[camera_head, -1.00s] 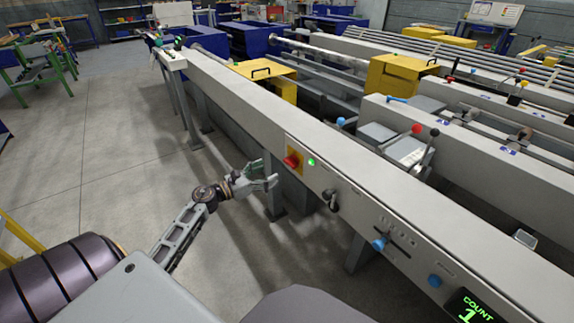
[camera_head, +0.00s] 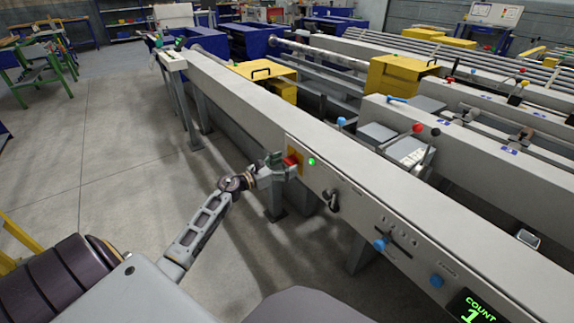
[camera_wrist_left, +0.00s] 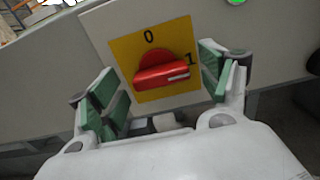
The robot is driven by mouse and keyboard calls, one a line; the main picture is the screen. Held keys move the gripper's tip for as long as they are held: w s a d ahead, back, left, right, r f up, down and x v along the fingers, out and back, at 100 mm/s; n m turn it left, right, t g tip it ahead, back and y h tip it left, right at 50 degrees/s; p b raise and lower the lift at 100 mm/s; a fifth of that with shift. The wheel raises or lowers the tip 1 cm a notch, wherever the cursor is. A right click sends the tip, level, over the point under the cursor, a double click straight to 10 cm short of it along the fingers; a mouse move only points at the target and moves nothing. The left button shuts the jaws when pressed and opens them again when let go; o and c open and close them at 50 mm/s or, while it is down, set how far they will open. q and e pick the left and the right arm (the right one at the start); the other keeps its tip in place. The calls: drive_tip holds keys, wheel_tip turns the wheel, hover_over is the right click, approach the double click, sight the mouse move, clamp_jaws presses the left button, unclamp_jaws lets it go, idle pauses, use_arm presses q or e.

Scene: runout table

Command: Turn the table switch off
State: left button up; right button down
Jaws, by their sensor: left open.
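The table switch (camera_wrist_left: 162,74) is a red rotary knob on a yellow plate (camera_wrist_left: 181,37) marked 0 at the top and 1 at the right. The white mark on the knob points right, toward the 1. In the head view the red knob (camera_head: 291,160) is partly hidden by my left gripper (camera_head: 282,166). In the left wrist view my left gripper (camera_wrist_left: 166,92) is open, with one green-padded finger on each side of the knob. I cannot tell whether a finger touches it. A green lamp (camera_head: 311,161) is lit beside the switch. My right gripper is out of view.
The switch sits on the front face of the long grey table (camera_head: 240,108). To its right are a black lever (camera_head: 331,199), a blue knob (camera_head: 380,244) and a green count display (camera_head: 473,305). The floor at the left is open.

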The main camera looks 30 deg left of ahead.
use_arm(q)
drive_tip(key=shift+w+d, duration=0.2)
drive_tip(key=shift+w, duration=0.25)
drive_tip(key=shift+c, duration=0.4)
drive_tip(key=c, duration=0.9)
